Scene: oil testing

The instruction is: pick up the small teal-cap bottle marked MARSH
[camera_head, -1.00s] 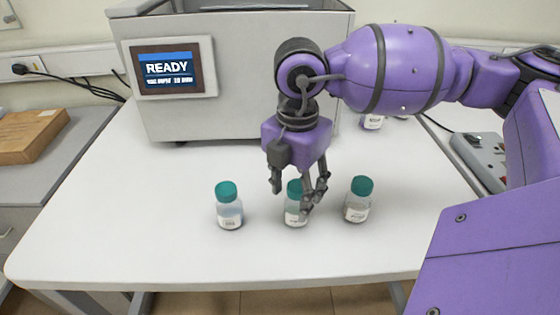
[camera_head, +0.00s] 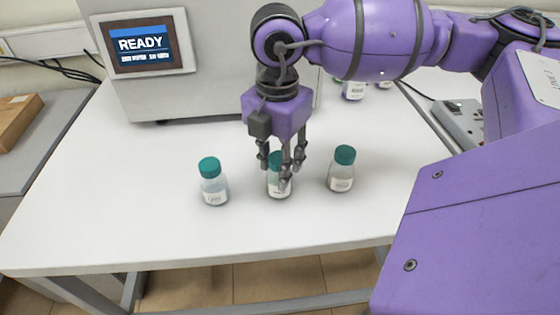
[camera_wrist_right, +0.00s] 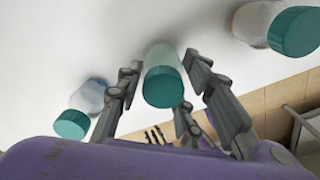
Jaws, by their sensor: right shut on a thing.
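Three small clear bottles with teal caps stand in a row on the white table. My right gripper (camera_head: 278,168) points down around the middle bottle (camera_head: 279,190) and is shut on it, partly hiding its cap and body. The bottle is upright and appears to be on the table still. In the right wrist view its teal cap (camera_wrist_right: 163,88) lies between the fingers (camera_wrist_right: 160,95). The left bottle (camera_head: 214,186) and the right bottle (camera_head: 341,176) stand apart on either side. The label lettering is too small to read. My left gripper is not in view.
A grey machine (camera_head: 215,80) with a READY screen (camera_head: 143,44) stands at the back. More bottles (camera_head: 354,90) stand behind my right arm. A power strip (camera_head: 460,120) lies at the right. The table's front is clear.

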